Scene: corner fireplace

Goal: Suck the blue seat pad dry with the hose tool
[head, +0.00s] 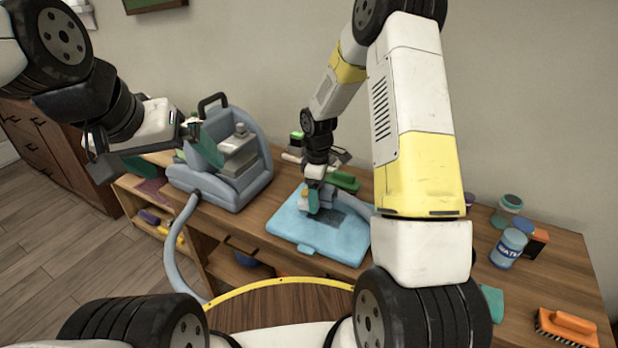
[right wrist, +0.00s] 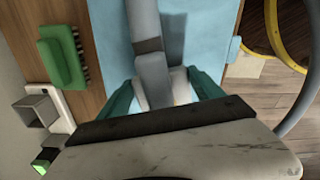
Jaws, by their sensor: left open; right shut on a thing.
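The blue seat pad (head: 300,232) lies flat on the wooden table, with a darker patch beside the tool; it also fills the middle of the right wrist view (right wrist: 205,50). My right gripper (head: 316,190) is over the pad, its teal fingers shut on the grey hose tool (right wrist: 150,65). The tool's head is at the pad's surface; whether it touches is hard to tell. The blue-grey machine (head: 225,165) stands on the table to the left, its hose (head: 172,255) hanging down in front. My left gripper (head: 207,145) is open and empty, in front of the machine in the picture.
A green brush (head: 343,181) lies behind the pad. To the right are a blue-labelled jar (head: 508,248), a green-lidded jar (head: 511,203) and an orange brush (head: 567,325). A shelf with several items is below left. The table between jars and orange brush is mostly clear.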

